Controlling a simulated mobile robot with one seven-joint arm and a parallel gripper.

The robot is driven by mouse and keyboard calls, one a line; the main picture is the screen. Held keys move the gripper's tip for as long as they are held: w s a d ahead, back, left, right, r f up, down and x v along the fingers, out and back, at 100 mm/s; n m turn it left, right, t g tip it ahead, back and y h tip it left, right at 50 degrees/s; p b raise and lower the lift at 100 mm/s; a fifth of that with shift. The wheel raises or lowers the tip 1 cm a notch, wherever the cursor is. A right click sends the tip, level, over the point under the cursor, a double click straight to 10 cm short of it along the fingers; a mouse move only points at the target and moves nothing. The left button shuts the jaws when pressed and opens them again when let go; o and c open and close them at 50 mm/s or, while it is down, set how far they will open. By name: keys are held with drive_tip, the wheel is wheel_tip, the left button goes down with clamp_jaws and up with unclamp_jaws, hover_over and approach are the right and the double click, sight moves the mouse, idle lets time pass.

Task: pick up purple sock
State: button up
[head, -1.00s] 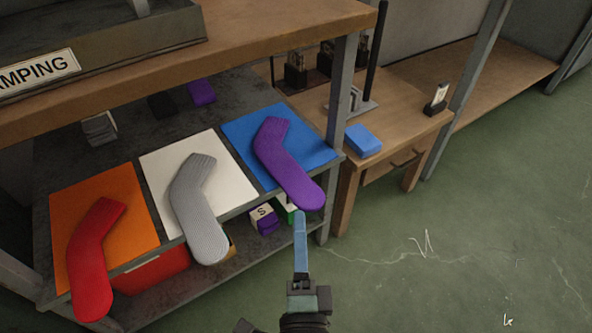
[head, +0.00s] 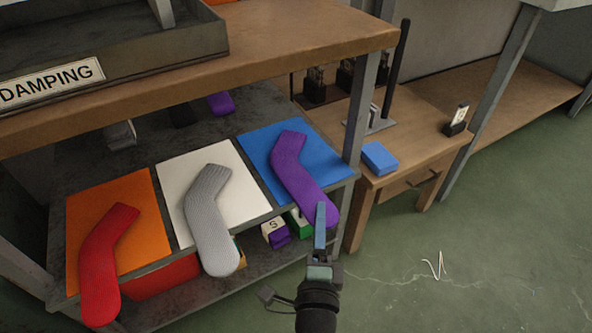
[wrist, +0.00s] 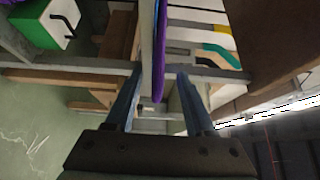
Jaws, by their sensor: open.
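The purple sock (head: 299,175) lies on the blue mat (head: 257,147), with its toe hanging over the shelf's front edge. My gripper (head: 320,206) is at the sock's toe and overlaps it in the head view. In the wrist view my gripper (wrist: 161,72) is open, one finger on each side. The purple sock (wrist: 159,65) shows there edge-on as a thin strip, its toe end between the two fingers. No contact is visible.
A grey sock (head: 207,215) on a white mat and a red sock (head: 100,265) on an orange mat lie to the left. Small boxes (head: 276,233) stand on the shelf below. A side table with a blue block (head: 380,158) stands right. The floor at right is clear.

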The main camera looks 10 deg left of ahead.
drive_tip(key=shift+w+d+f, duration=0.1)
drive_tip(key=shift+w, duration=2.05)
clamp_jaws()
